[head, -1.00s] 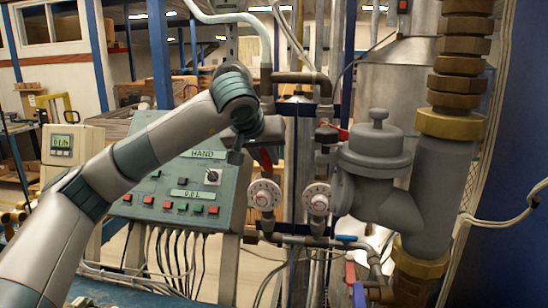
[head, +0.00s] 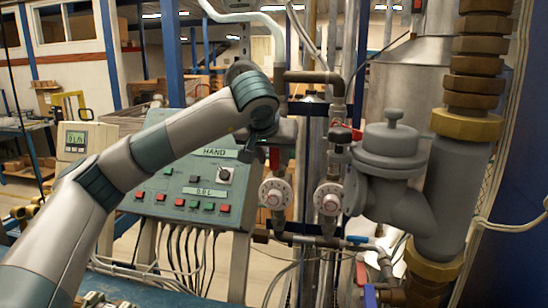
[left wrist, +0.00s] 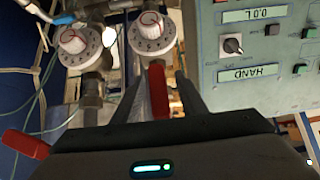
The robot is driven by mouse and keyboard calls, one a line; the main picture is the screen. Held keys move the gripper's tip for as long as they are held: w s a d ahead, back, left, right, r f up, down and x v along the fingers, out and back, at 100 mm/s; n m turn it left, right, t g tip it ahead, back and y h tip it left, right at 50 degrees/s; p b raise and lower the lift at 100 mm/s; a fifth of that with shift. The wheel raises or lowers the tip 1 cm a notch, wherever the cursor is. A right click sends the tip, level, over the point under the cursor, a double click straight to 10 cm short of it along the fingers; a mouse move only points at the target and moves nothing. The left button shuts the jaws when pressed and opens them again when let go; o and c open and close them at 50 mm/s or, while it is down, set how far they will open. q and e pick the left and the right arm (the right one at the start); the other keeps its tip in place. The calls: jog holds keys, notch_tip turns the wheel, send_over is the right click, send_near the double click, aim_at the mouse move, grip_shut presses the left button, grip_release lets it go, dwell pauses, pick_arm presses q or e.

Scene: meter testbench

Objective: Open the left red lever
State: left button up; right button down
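The left red lever (head: 275,158) hangs down above the left white dial in the head view. In the left wrist view the lever (left wrist: 158,91) stands between the two fingers of my left gripper (left wrist: 161,88). The fingers are apart, with a visible gap on both sides of the lever. In the head view my left gripper (head: 257,150) is at the lever's left, partly hidden by my own arm. A second red lever (left wrist: 25,143) lies further off at the left of the wrist view. My right gripper is not in view.
Two white dials (head: 275,193) (head: 328,198) sit below on the pipes. A green control panel (head: 190,180) stands close behind my left arm. A grey valve body (head: 392,150) and a thick pipe with brass fittings (head: 455,125) stand at the right.

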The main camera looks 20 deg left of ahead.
pick_arm(q)
jog(key=shift+r, duration=0.1)
jog(key=shift+s+d+r+b, duration=0.1)
jog(key=shift+s+r+b, duration=0.2)
jog(key=shift+s+r, duration=0.1)
jog(key=b+v, duration=0.4)
jog(key=v, duration=1.2)
jog(key=shift+b, duration=0.4)
jog(key=shift+s, duration=0.15)
